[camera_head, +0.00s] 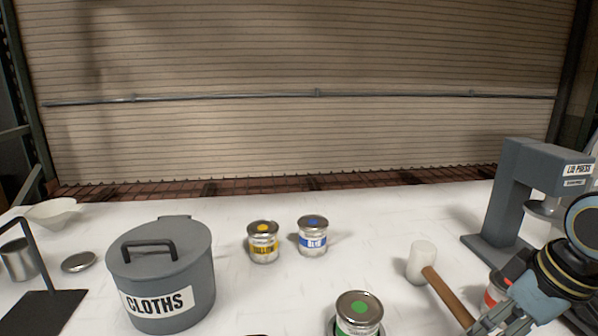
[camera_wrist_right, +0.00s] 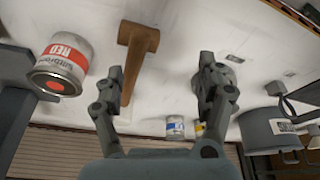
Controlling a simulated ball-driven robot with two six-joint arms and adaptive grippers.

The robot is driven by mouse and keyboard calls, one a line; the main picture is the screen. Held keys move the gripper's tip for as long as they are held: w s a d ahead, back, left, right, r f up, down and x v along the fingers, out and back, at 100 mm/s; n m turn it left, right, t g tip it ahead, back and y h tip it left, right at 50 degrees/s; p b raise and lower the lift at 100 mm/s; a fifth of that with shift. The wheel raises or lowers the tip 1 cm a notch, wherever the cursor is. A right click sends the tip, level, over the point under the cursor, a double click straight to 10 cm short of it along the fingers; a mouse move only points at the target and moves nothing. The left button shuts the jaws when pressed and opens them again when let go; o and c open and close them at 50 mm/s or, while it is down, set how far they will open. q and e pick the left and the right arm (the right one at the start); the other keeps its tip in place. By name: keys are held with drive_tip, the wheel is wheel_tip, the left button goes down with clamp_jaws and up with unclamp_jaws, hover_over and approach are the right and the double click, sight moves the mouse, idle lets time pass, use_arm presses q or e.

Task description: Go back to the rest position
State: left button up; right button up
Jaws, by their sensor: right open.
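My right gripper (camera_head: 508,318) is at the lower right in the head view, beside the mallet's handle. In the right wrist view its two fingers (camera_wrist_right: 158,75) are spread with nothing held between them. The mallet (camera_head: 442,290) has a pale head and a brown handle; it also shows in the wrist view (camera_wrist_right: 136,45), beyond the fingers. A can labelled red (camera_head: 492,297) is partly hidden behind my right gripper; in the wrist view the red can (camera_wrist_right: 68,55) is at the left, apart from the fingers. My left gripper is not in view.
A lid press (camera_head: 508,200) stands at the right. A green-dotted can (camera_head: 358,312) is at front centre. Yellow (camera_head: 263,246) and blue (camera_head: 312,238) cans stand mid-table. A lidded cloths bin (camera_head: 190,270), a white bowl (camera_head: 52,213) and a loose lid (camera_head: 79,262) are left.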

drive_tip(key=s+a+f+m+h, duration=0.1)
drive_tip(key=s+a+m+h, duration=0.2)
drive_tip(key=s, duration=1.5)
wheel_tip(320, 180, down, 36)
drive_tip(key=s+d+m+g+b, duration=0.1)
drive_tip(key=s+d+m+b, duration=0.15)
drive_tip(key=b, duration=0.55)
use_arm(q)
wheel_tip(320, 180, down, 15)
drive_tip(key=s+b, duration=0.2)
drive_tip(key=b, duration=0.5)
use_arm(e)
drive_tip(key=s+f, duration=0.8)
drive_tip(key=f, duration=0.3)
drive_tip(key=s+d+f+g, duration=0.1)
drive_tip(key=s+f, duration=0.8)
drive_tip(key=f, duration=0.1)
drive_tip(key=shift+s+f+n+g+y, duration=0.25)
drive_tip(key=shift+f+n+g+y, duration=0.05)
drive_tip(key=shift+f+n+y, duration=0.1)
drive_tip(key=shift+d, duration=0.1)
